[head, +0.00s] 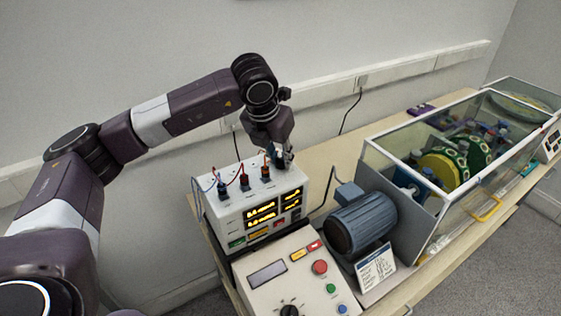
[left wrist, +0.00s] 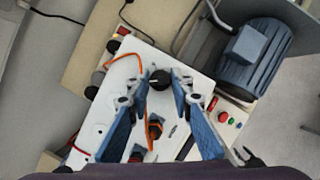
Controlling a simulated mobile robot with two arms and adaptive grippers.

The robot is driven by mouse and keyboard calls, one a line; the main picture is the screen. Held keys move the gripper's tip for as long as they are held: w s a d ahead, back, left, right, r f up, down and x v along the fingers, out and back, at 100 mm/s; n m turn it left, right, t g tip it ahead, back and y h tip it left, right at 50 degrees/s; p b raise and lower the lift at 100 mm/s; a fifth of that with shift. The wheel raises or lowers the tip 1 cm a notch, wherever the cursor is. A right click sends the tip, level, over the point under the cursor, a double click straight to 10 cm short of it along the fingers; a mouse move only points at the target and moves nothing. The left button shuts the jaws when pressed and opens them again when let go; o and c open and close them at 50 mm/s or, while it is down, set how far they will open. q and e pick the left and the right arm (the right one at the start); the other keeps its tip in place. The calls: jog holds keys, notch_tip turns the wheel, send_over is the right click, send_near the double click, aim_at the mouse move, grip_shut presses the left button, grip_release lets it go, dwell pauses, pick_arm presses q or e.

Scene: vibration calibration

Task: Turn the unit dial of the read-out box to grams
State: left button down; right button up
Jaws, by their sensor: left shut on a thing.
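The read-out box (head: 234,205) is white with lit amber displays on its front, and stands at the left end of the bench in the head view. Its white top (left wrist: 110,108) fills the middle of the left wrist view. The unit dial (left wrist: 160,79) is a round black knob with a pale pointer mark. My left gripper (head: 286,163) reaches down over the box's far right corner. In the left wrist view the left gripper (left wrist: 161,76) has a fingertip on either side of the dial and is shut on it. In the head view the gripper hides the dial. My right gripper is not in view.
Red and dark plugs with leads (head: 245,180) stand on the box top, left of the gripper. A control panel (head: 270,285) with buttons is in front. A blue motor (head: 362,222) and a clear-walled enclosure (head: 425,215) stand to the right. Bare bench (head: 335,152) lies behind.

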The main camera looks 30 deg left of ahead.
pick_arm(q)
jog(key=m+b, duration=0.1)
jog(key=m+h+b, duration=0.1)
jog(key=shift+a+f+m, duration=0.15)
jog(key=shift+m, duration=0.15)
jog(key=shift+m+h+b, duration=0.3)
jog(key=shift+m+b, duration=0.25)
jog(key=shift+m, duration=0.35)
jog(key=shift+w+m+h, duration=0.1)
jog(key=shift+m+h, duration=0.3)
jog(key=shift+m, duration=0.5)
jog(key=m, duration=0.1)
jog(key=m+g+h, duration=0.1)
jog(key=m, duration=0.1)
jog(key=shift+a+r+m, duration=0.1)
jog(key=shift+r+m, duration=0.2)
jog(key=m, duration=0.2)
jog(key=m+g+p, duration=0.1)
jog(key=m, duration=0.1)
jog(key=shift+w+g+h, duration=0.15)
jog(key=shift+g+h, duration=0.15)
jog(key=shift+h, duration=0.1)
jog(key=shift+m, duration=0.3)
jog(key=c, duration=1.7)
grip_release()
jog(key=shift+a+f, duration=0.1)
